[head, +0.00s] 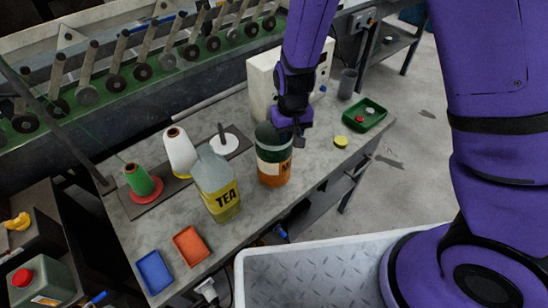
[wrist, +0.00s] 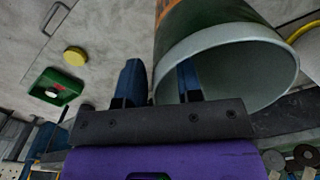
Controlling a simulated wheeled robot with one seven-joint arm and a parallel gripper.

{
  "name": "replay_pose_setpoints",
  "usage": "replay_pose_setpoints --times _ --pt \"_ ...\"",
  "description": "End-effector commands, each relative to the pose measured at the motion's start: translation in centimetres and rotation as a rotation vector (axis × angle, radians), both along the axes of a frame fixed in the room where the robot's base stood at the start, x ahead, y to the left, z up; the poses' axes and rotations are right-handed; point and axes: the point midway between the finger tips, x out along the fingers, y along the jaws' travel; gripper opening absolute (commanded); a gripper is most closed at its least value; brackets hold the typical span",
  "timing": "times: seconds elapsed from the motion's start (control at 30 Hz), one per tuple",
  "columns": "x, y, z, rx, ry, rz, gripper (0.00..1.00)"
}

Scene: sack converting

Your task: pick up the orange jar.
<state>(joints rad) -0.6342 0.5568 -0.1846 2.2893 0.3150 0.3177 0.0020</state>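The orange jar (head: 272,168) stands upright on the grey worktable, with a dark green upper part, a pale lettered band and an orange lower part. My gripper (head: 291,126) is at its upper right side in the head view. My gripper (wrist: 159,68) is open there, with one finger left of the jar's wall and the other overlapping the mouth. The rim lies between the fingers. I cannot tell whether either finger touches it.
A TEA bottle (head: 217,185) stands close left of the jar. A white box (head: 275,80) is behind it. A green tray (head: 364,115) and a yellow disc (head: 341,141) lie to the right. Blue (head: 154,272) and orange (head: 191,246) trays lie at front left.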

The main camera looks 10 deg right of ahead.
Motion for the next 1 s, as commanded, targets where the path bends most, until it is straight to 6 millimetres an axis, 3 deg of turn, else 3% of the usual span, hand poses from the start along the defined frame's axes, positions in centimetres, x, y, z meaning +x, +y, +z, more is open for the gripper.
replay_pose_setpoints --times 0.13,0.27,1.0 --pt "0.00 0.01 0.03 0.000 0.000 0.000 0.31" --pt "0.00 0.01 0.04 0.000 0.000 0.000 0.01" --pt "0.49 -0.46 0.93 0.001 -0.002 -0.003 0.00"
